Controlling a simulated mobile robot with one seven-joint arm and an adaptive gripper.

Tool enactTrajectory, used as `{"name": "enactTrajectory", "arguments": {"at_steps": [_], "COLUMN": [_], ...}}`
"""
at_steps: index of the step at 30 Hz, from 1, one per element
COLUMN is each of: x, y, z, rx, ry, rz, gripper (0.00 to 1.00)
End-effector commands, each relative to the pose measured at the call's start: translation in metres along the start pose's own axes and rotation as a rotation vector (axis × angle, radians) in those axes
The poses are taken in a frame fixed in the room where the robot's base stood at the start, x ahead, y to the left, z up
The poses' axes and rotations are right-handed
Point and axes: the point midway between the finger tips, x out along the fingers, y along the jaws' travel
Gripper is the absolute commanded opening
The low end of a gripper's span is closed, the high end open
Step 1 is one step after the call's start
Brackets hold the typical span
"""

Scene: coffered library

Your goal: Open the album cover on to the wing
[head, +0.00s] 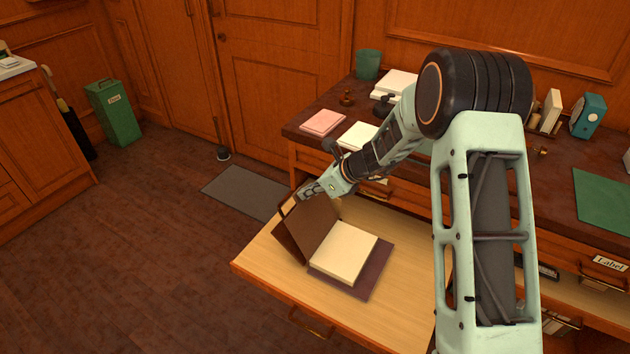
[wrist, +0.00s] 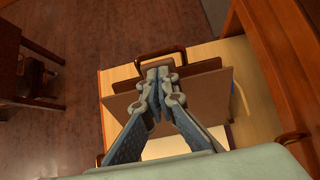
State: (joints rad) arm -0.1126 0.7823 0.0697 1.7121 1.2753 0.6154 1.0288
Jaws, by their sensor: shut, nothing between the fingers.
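The album lies on the pale wood wing (head: 262,246) with its brown cover (head: 306,232) raised and tilted up on the left side. Its cream page block (head: 343,252) is exposed, on a dark purple-brown back board (head: 374,277). My gripper (head: 304,193) is shut and empty at the cover's upper edge. In the wrist view the closed fingertips (wrist: 161,72) overlap the brown cover (wrist: 205,92); whether they touch it I cannot tell. The fingers partly hide the cover and the cream pages (wrist: 165,147) there. The wing (wrist: 117,78) shows around the cover.
A dark desk (head: 400,160) behind the wing holds a pink pad (head: 323,122), papers and a green cup (head: 368,64). A green mat (head: 603,198) lies at right. A handle (wrist: 160,54) shows beyond the cover. The wing's left part is bare; open floor (head: 150,230) lies left.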

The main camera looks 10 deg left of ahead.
Motion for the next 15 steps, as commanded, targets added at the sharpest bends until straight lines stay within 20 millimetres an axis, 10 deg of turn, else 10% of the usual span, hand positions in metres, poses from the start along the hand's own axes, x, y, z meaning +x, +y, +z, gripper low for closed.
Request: {"name": "enactTrajectory", "arguments": {"at_steps": [15], "x": [0.041], "y": [0.0], "z": [0.014], "rx": [0.001], "ry": [0.034], "rz": [0.001], "gripper": [0.0]}}
